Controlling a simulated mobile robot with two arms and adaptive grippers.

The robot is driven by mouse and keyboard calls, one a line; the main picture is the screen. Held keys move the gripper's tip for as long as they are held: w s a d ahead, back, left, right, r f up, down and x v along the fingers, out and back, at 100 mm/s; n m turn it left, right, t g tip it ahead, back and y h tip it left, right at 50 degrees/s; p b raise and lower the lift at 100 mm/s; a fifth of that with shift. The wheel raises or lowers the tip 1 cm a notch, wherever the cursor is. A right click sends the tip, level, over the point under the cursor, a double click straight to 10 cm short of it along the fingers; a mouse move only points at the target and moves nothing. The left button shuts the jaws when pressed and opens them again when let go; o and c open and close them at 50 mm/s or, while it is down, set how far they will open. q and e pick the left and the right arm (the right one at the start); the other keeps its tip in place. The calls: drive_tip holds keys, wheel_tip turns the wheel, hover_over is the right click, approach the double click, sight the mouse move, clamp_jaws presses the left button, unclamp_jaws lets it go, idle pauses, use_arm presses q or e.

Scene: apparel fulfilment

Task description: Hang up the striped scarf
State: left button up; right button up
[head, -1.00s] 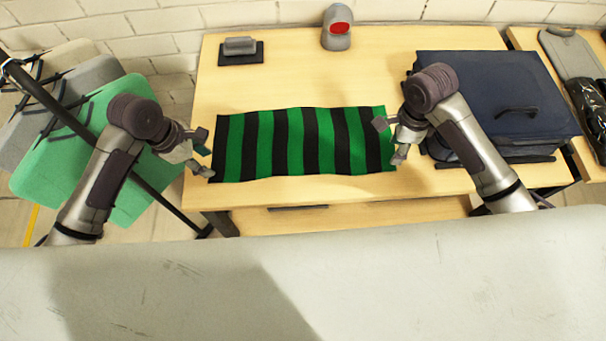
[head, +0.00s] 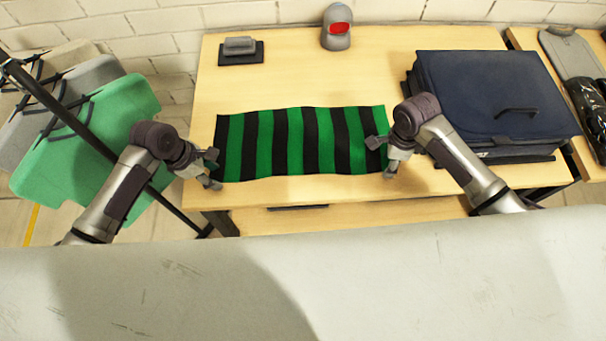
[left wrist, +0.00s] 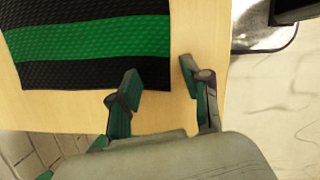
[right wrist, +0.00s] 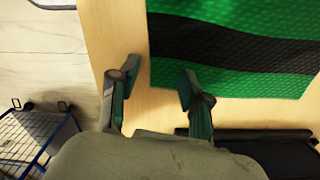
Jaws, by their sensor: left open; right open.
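The striped scarf (head: 296,143), green and black, lies flat on the wooden table. My left gripper (head: 213,169) is open at the scarf's left end, near its front corner. My right gripper (head: 382,157) is open at the scarf's right end. In the right wrist view its fingers (right wrist: 158,82) are apart, one beside the scarf (right wrist: 235,50) and one at or over its edge; contact is unclear.
A rack with a dark rail (head: 75,125) and hung green and grey cloths (head: 90,135) stands at the left. A dark blue box (head: 490,95) is on the table's right. A small stand (head: 240,52) and a grey device with a red face (head: 337,27) are at the back.

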use_arm(q)
drive_tip(key=shift+f+b, duration=0.3)
use_arm(e)
drive_tip(key=shift+f, duration=0.3)
use_arm(q)
drive_tip(key=shift+r, duration=0.15)
use_arm(e)
drive_tip(key=shift+r, duration=0.1)
use_arm(q)
drive_tip(key=shift+s, duration=0.1)
clamp_jaws()
use_arm(e)
drive_tip(key=shift+s, duration=0.15)
clamp_jaws()
drive_tip(key=shift+f, duration=0.2)
use_arm(q)
drive_tip(key=shift+s+f, duration=0.2)
use_arm(e)
drive_tip(key=shift+s+f, duration=0.1)
drive_tip(key=shift+s, duration=0.05)
use_arm(q)
drive_tip(key=shift+r, duration=0.1)
